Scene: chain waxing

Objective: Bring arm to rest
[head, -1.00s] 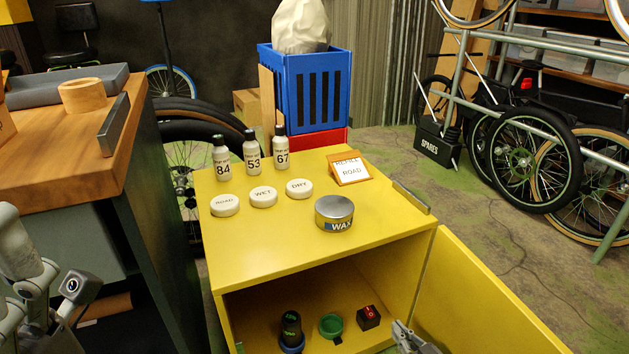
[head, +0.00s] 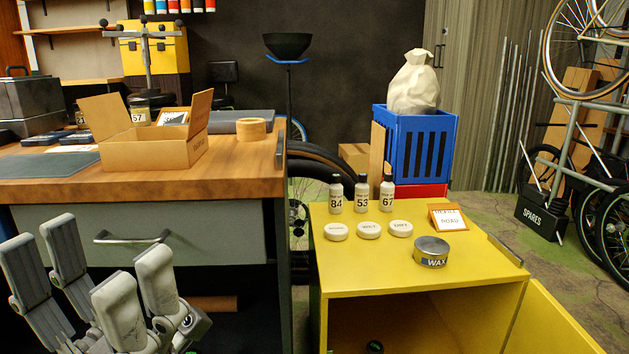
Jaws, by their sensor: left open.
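My left gripper (head: 105,285) is at the lower left of the head view, in front of the workbench drawer (head: 150,240). Its grey fingers are spread and hold nothing that I can see. It is well to the left of the yellow cabinet (head: 480,285) and apart from it. My right gripper is not in view.
The wooden workbench (head: 60,175) carries an open cardboard box (head: 145,150) and a tape roll (head: 251,129). The yellow cabinet's top holds several bottles, white discs, a wax tin (head: 431,252) and a sign (head: 447,217). Its open door (head: 550,320) juts out at lower right.

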